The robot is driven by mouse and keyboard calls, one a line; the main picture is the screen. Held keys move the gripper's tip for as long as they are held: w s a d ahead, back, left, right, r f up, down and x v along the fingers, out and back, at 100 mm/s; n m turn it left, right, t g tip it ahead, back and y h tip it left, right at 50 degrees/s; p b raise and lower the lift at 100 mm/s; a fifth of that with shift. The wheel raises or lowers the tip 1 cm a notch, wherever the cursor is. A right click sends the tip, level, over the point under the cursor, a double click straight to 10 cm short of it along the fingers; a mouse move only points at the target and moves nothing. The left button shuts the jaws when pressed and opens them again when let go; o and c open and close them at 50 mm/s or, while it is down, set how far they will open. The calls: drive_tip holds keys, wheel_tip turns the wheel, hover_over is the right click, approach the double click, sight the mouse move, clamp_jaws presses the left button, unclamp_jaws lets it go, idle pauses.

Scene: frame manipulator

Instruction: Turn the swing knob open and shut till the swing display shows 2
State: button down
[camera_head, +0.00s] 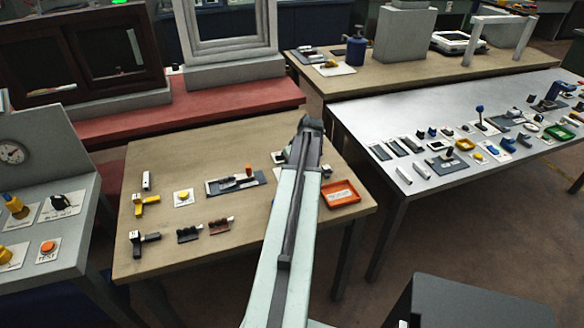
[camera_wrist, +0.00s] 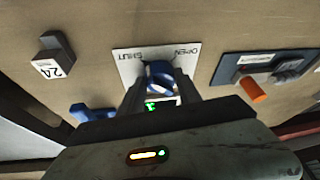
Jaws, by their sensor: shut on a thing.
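The blue swing knob (camera_wrist: 158,70) stands on a white plate (camera_wrist: 126,56) lettered OPEN and SHUT, which appears upside down in the wrist view. My gripper (camera_wrist: 160,86) reaches over the plate, with its fingers on either side of the knob and shut on it. A small display with a green lit figure (camera_wrist: 151,106) shows between the fingers, below the knob. It is partly covered and I cannot read the figure surely. In the head view my arm hides the knob and most of its surroundings.
A dark blue plate with an orange peg (camera_wrist: 252,90) lies to the right in the wrist view. A dark block with a white label (camera_wrist: 53,62) and a blue part (camera_wrist: 92,113) are to the left. An orange tray (camera_head: 341,194) sits beside my arm on the wooden table (camera_head: 150,258).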

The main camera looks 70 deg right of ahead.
drive_tip(key=shift+s+n, duration=0.1)
drive_tip(key=shift+n, duration=0.2)
drive_tip(key=c, duration=0.8)
unclamp_jaws()
drive_tip(key=shift+c, duration=0.2)
drive_tip(key=p+v, duration=0.7)
drive_tip(key=shift+s+r, duration=0.15)
drive_tip(key=shift+r, duration=0.25)
